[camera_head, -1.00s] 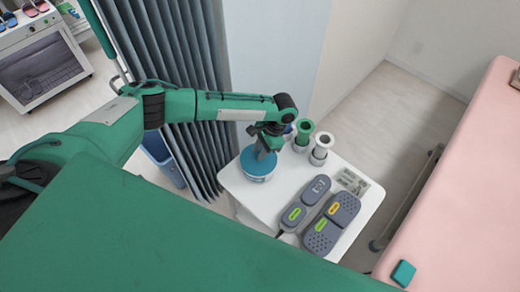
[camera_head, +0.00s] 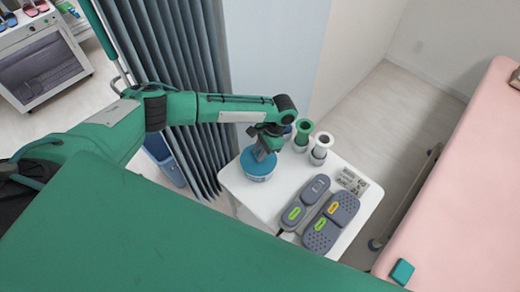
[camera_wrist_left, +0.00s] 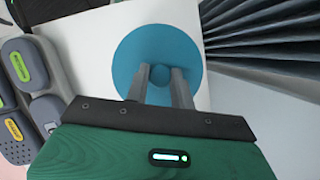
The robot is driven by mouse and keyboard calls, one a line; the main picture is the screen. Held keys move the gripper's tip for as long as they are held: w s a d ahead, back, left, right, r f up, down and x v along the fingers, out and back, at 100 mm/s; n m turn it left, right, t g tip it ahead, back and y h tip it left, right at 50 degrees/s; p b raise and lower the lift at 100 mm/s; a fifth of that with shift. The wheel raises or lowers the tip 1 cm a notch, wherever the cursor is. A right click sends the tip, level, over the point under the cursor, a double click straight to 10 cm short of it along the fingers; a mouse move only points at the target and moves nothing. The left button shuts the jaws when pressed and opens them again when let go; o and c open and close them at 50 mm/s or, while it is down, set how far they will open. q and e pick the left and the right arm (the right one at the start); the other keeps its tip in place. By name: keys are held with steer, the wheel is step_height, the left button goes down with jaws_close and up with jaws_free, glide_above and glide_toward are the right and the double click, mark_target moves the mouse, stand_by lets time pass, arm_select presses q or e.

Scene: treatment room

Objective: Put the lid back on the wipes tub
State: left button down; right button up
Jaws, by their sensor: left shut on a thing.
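The wipes tub (camera_head: 259,177) stands upright on the white table, its pale side showing below a blue lid (camera_head: 250,166). The lid sits at the top of the tub; I cannot tell whether it is fully seated. In the left wrist view the lid (camera_wrist_left: 158,50) is a blue disc with a round knob (camera_wrist_left: 160,75) at its middle. My left gripper (camera_head: 264,155) is above the tub, and its two fingers (camera_wrist_left: 160,80) are shut on the knob. The lid hides the tub's opening. My right gripper is not in view.
A grey curtain (camera_head: 185,70) hangs close on the left. A pink bed (camera_head: 465,200) is at right.

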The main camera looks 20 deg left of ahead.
arm_select(q)
steer(key=shift+p, duration=0.4)
stand_by(0.6)
stand_by(0.3)
steer(key=c, duration=1.1)
jaws_free()
steer(key=shift+o, duration=0.3)
steer(key=o, duration=0.4)
steer(key=shift+r+p, duration=3.55)
steer(key=shift+p, duration=0.25)
